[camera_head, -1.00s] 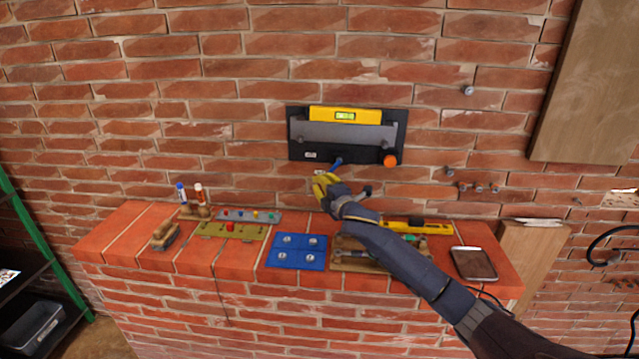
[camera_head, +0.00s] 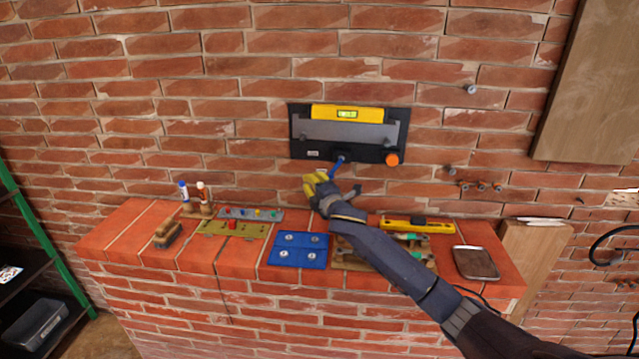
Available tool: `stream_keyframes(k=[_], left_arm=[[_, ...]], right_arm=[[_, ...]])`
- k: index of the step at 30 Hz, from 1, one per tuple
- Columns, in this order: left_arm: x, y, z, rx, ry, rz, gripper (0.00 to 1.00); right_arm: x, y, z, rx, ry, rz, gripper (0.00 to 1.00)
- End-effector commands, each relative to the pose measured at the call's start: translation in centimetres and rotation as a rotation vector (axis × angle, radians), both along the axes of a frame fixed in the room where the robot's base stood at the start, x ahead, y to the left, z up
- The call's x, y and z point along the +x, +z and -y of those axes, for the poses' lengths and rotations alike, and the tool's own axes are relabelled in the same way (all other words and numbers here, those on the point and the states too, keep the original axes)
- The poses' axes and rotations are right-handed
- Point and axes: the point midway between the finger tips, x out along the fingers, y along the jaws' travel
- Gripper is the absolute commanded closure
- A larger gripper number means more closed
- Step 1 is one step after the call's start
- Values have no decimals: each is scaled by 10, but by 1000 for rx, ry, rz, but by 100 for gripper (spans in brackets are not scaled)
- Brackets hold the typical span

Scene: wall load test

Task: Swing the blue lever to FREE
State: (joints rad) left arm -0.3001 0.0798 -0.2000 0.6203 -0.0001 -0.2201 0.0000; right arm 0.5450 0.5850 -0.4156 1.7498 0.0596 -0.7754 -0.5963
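The blue lever (camera_head: 336,168) sits at the lower edge of a black wall panel (camera_head: 350,155) and slants down and to the left from its pivot. A small white label (camera_head: 313,153) is on the panel left of the lever; I cannot read it. My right gripper (camera_head: 314,180), with yellow fingers, is just left of and below the lever's lower end. Whether it touches the lever cannot be told, and its finger opening is too small to judge. My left gripper is not in view.
Below is a brick ledge (camera_head: 128,226) with a blue plate (camera_head: 298,250), brush, markers, another level (camera_head: 400,226) and a grey tray (camera_head: 476,263). Pegs stick out of the wall at right.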

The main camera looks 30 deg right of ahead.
Motion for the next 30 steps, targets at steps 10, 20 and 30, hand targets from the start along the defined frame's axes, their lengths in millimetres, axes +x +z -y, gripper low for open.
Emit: stream_keyframes(k=[10, 20, 30], left_arm=[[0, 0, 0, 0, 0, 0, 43], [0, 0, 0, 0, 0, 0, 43], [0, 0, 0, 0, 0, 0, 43]], right_arm=[[-58, -4, -3, -1, 1, -3, 100], [-93, -5, -4, 0, 1, -1, 100], [-100, -5, -4, 0, 0, -1, 100]])
